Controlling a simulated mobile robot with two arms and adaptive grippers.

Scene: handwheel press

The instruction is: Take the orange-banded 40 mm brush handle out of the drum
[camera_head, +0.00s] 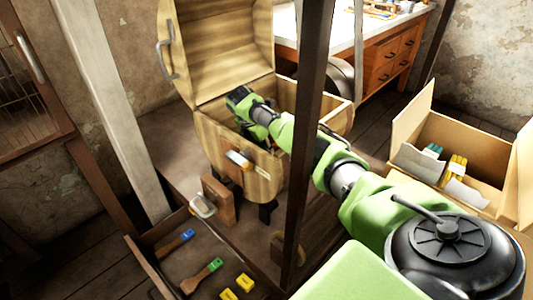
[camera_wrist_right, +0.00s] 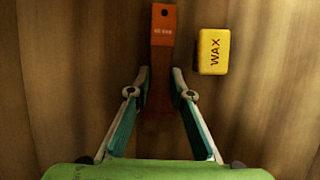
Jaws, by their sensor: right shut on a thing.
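The wooden drum (camera_head: 215,150) stands with its lid (camera_head: 225,45) swung up. My right arm reaches over its rim into it. In the right wrist view, the brown brush handle (camera_wrist_right: 158,97) with an orange band (camera_wrist_right: 163,25) lies lengthwise against the drum's wooden inside. The band's small label is blurred. My right gripper (camera_wrist_right: 161,82) is shut on the brown part, below the band, one finger at each side. In the head view the handle is hidden in the drum. My left gripper is in neither view.
A yellow wax block (camera_wrist_right: 214,51) lies right of the handle inside the drum. A dark post (camera_head: 308,120) stands in front of the drum. An open drawer (camera_head: 150,262) holds blue and green banded brushes and yellow blocks. A cardboard box (camera_head: 486,195) stands at the right.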

